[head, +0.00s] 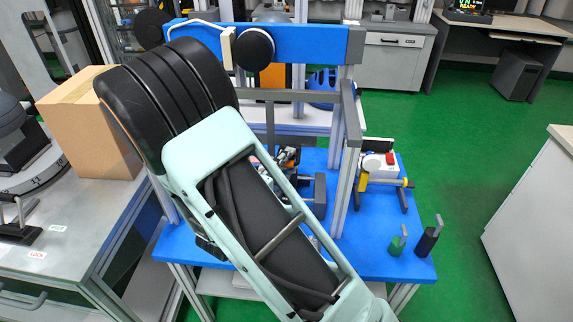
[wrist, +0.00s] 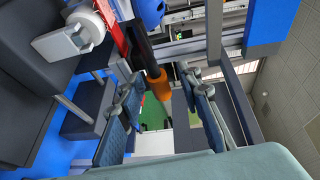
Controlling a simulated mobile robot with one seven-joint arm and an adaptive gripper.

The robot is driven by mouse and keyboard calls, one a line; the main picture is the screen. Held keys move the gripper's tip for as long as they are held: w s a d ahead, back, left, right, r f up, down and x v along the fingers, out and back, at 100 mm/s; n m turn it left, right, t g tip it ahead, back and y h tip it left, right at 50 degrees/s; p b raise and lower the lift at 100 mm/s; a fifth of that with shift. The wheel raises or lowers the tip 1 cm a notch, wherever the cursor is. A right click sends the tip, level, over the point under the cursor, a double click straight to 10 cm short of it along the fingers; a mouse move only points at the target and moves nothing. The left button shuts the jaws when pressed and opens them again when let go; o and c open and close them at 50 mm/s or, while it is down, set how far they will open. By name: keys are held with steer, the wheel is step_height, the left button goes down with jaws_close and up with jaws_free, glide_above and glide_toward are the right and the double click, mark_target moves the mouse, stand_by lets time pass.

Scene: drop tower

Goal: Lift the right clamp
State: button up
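The drop tower stands on a blue table (head: 375,243), partly hidden behind my arm. A dark grey block (head: 318,192) shows at its base, just right of my arm. I cannot tell whether it is the right clamp. In the wrist view, dark grey blocks (wrist: 82,127) lie to the left, and a black rod with an orange end (wrist: 156,88) shows by the fingertips. My gripper (wrist: 162,84) is open, its two fingers apart with green floor visible between them. I see nothing gripped. In the head view my arm hides most of the gripper.
The tower's grey upright (head: 346,160) and blue crossbeam (head: 300,42) stand close to my arm. A white and yellow device (head: 378,165) and two small green and dark items (head: 398,241) (head: 429,238) are on the table's right. A cardboard box (head: 90,125) is at left.

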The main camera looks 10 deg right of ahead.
jaws_close()
steer(key=shift+r+p, duration=0.2)
steer(key=shift+p, duration=0.1)
